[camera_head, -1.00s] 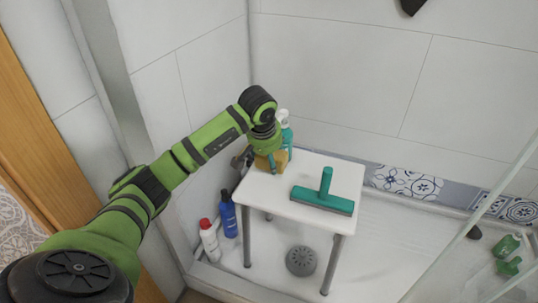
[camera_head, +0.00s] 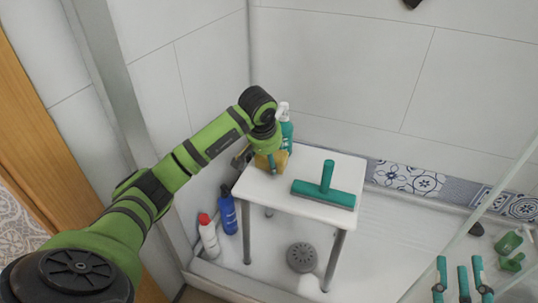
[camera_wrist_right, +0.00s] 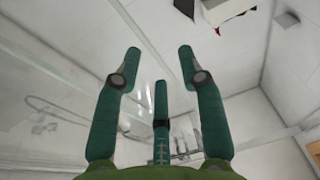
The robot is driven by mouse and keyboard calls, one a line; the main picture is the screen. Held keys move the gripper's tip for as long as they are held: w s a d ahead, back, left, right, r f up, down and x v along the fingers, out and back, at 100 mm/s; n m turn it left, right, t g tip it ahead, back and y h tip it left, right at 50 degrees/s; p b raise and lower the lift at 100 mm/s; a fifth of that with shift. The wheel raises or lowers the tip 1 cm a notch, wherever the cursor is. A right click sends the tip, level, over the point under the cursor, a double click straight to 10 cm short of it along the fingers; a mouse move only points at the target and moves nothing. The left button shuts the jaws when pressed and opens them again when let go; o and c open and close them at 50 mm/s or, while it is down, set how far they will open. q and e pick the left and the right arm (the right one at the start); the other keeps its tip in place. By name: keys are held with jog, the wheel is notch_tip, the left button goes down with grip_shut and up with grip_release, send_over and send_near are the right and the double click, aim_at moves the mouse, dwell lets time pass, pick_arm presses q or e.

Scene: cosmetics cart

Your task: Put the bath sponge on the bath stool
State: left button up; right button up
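The yellow bath sponge (camera_head: 281,161) is at the back left corner of the white bath stool (camera_head: 258,187) in the head view. My right gripper (camera_head: 463,279) is at the lower right of the head view, well away from the stool. In the right wrist view its teal fingers (camera_wrist_right: 160,75) are spread apart with nothing between them.
A teal squeegee (camera_head: 325,189) lies on the stool. A teal spray bottle (camera_head: 286,128) stands behind the sponge. A blue bottle (camera_head: 228,211) and a white bottle with a red cap (camera_head: 208,236) stand left of the stool. A green object (camera_head: 511,246) is at the far right.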

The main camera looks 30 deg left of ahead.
pick_arm(q)
jog(key=shift+f+b, duration=0.45)
jog(key=shift+f, duration=0.25)
pick_arm(e)
jog(key=s+a+r+n+t+y, duration=0.1)
jog(key=s+r+t+y, duration=0.2)
jog(key=r, duration=0.3)
jog(key=shift+s+a+r+t, duration=0.15)
jog(key=shift+r+t, duration=0.15)
jog(key=shift+r, duration=0.05)
pick_arm(q)
jog(key=shift+f+b, duration=0.4)
jog(key=shift+f, duration=0.1)
pick_arm(e)
jog(key=shift+f, duration=0.35)
pick_arm(q)
jog(key=o, duration=1.3)
jog(key=shift+r, duration=0.15)
jog(key=v, duration=1.2)
